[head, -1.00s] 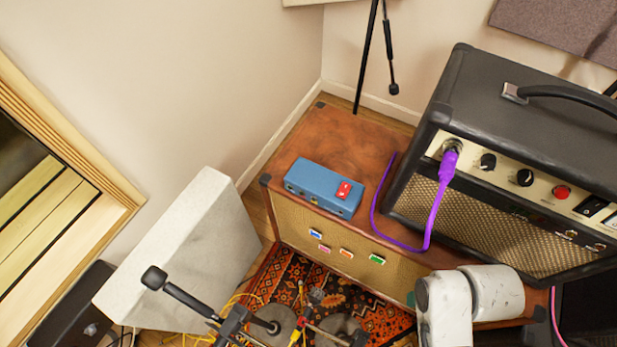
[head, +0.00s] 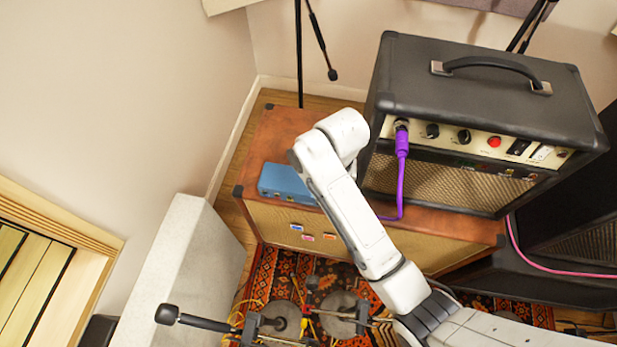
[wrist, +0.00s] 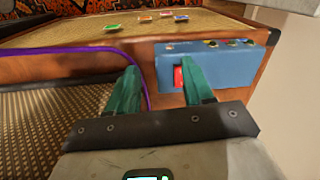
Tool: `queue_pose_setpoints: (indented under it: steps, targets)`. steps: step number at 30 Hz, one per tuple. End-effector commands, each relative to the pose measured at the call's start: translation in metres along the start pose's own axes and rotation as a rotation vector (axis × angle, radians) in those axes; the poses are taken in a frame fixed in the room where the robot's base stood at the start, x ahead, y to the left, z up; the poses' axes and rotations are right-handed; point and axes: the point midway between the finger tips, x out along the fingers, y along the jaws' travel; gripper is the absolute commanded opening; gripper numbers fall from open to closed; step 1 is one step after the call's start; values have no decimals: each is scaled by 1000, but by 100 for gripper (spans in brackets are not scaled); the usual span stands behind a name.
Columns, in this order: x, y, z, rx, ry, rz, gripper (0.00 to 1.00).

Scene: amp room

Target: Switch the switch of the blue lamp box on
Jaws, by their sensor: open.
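The blue lamp box (head: 284,183) sits on the brown wooden cabinet top, left of the black amp. In the head view my arm covers its right part, and its red switch is hidden. The wrist view shows the blue box (wrist: 220,68) upside down, with the red switch (wrist: 178,78) at its left end. My gripper (wrist: 160,84) is open, with two teal fingers apart. The right finger overlaps the box just beside the red switch; the left finger is over the brown wood. I cannot tell whether a finger touches the box.
The black amp (head: 480,95) stands right of the box on the cabinet (head: 275,125). A purple cable (head: 402,165) runs from the amp and lies on the cabinet, near my left finger in the wrist view. A grey wedge panel (head: 185,265) stands to the left.

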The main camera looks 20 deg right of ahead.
Motion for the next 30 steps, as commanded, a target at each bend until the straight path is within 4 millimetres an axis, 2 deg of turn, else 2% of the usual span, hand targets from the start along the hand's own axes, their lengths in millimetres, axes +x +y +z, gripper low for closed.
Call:
queue_pose_setpoints:
  steps: [1,3,7,11,14,24,30]
  targets:
    - [-20,-10,-16,32,5,13,51]
    - [-31,-19,-29,74,7,31,51]
    - [-43,-27,-44,124,10,54,51]
    - [-42,-29,-48,141,9,62,51]
    - [-33,-28,-48,143,8,63,51]
    - [27,-24,-48,141,9,62,51]
    - [53,-23,-48,140,9,62,51]
